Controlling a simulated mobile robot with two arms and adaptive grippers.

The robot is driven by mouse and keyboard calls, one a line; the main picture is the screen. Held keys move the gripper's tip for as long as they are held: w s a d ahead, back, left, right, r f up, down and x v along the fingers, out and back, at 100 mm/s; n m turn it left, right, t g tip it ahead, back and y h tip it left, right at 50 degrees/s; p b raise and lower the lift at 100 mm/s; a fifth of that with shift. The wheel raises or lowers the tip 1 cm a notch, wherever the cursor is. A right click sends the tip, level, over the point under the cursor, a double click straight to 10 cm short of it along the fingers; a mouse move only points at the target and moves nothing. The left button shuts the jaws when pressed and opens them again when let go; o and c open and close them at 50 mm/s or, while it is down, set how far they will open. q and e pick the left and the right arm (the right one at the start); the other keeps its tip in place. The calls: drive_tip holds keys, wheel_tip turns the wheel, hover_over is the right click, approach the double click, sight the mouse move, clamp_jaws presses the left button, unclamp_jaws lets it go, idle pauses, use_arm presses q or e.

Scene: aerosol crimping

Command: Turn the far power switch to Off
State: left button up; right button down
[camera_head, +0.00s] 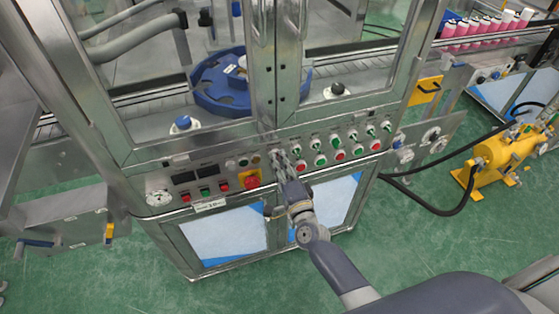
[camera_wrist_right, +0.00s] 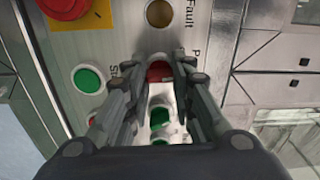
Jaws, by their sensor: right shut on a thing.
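My right gripper (camera_head: 280,158) is at the upright control panel (camera_head: 222,166) of the machine, left of the row of green switches (camera_head: 334,139). In the right wrist view the fingers (camera_wrist_right: 168,66) close around a red control (camera_wrist_right: 160,72), which I take for the power switch; the fingers partly cover it. A label starting with P is beside it, and the rest of the word is hidden. I cannot read which way the switch points. Green controls (camera_wrist_right: 159,118) show between the fingers. My left gripper is not in view.
Metal-framed glass doors rise above the panel. A yellow pump (camera_head: 500,150) stands on the green floor at right.

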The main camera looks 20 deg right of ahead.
drive_tip(key=n+p, duration=0.1)
drive_tip(key=n, duration=0.4)
drive_tip(key=shift+p, duration=0.35)
idle(0.4)
drive_tip(key=c, duration=1.4)
unclamp_jaws()
drive_tip(key=shift+o, duration=0.2)
drive_tip(key=shift+s, duration=0.15)
drive_tip(key=s, duration=1.1)
drive_tip(key=shift+s+d, duration=0.2)
drive_tip(key=shift+s, duration=0.2)
